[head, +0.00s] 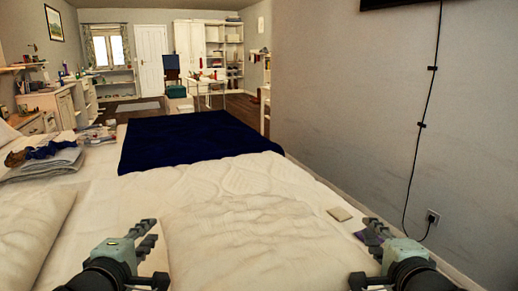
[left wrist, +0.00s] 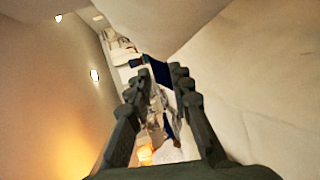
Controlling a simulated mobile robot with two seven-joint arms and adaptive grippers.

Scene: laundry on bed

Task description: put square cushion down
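The square cushion (head: 250,240), off-white and creased, fills the bottom middle of the head view, on or just above the bed; I cannot tell which. My left gripper (head: 156,256) is at its left edge and my right gripper (head: 362,254) is at its right edge. Both have their fingers spread, with nothing seen between them. In the left wrist view, my left gripper's fingers (left wrist: 160,80) are apart, and a pale surface, probably the cushion (left wrist: 255,70), lies to their right. The cushion's near edge is cut off by the frame.
The white bed (head: 100,205) spreads around, with a dark blue blanket (head: 195,138) across it. Folded grey cloth (head: 45,165) and a white pillow (head: 30,225) lie at left. A small beige square (head: 339,213) lies near the right edge. A wall (head: 370,110) stands at right.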

